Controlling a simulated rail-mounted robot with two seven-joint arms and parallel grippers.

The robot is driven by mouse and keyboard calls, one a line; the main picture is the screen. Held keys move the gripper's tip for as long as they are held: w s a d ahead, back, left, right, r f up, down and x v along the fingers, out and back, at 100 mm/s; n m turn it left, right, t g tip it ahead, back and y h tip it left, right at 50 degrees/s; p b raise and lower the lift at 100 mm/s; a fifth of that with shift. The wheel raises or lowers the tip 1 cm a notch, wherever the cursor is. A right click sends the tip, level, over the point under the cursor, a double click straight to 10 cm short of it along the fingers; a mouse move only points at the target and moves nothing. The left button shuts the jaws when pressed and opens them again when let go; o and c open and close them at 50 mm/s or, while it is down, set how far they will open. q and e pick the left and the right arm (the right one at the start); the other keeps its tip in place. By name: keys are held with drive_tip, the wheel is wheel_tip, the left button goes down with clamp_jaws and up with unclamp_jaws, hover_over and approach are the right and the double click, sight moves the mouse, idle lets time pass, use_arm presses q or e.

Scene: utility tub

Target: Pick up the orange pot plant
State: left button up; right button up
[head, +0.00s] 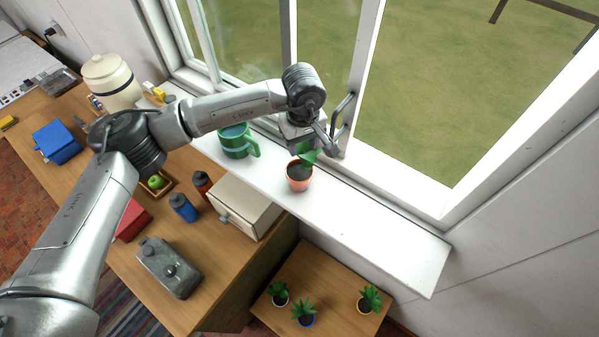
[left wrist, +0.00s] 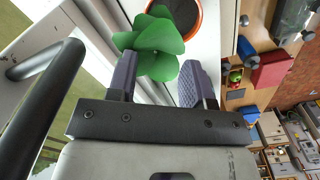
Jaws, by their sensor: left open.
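The orange pot plant (head: 299,177) stands upright on the white windowsill (head: 380,232). It has dark soil and green leaves. My left gripper (head: 305,150) is above it at its leaves, by the window handle. In the left wrist view the gripper (left wrist: 162,85) is open, with green leaves (left wrist: 155,45) in front of and partly between its fingers. The pot's orange rim (left wrist: 201,12) shows beyond the fingertips, cut by the top edge. The fingers do not hold the pot. My right gripper is in neither view.
The window handle (head: 343,112) is close beside the gripper. A green mug (head: 236,143) stands left of the pot on the sill. A beige box (head: 243,205) sits below it on the wooden counter. The sill to the right is clear. Several small plants stand on a lower table (head: 330,275).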

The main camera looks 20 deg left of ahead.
sight(304, 152)
use_arm(q)
drive_tip(key=shift+f+p, duration=0.55)
drive_tip(key=shift+f, duration=0.1)
wheel_tip(304, 152, down, 3)
drive_tip(key=shift+d+f+p, duration=0.1)
drive_tip(key=shift+d+p, duration=0.05)
drive_tip(key=shift+p, duration=0.7)
drive_tip(key=shift+f, duration=0.6)
clamp_jaws()
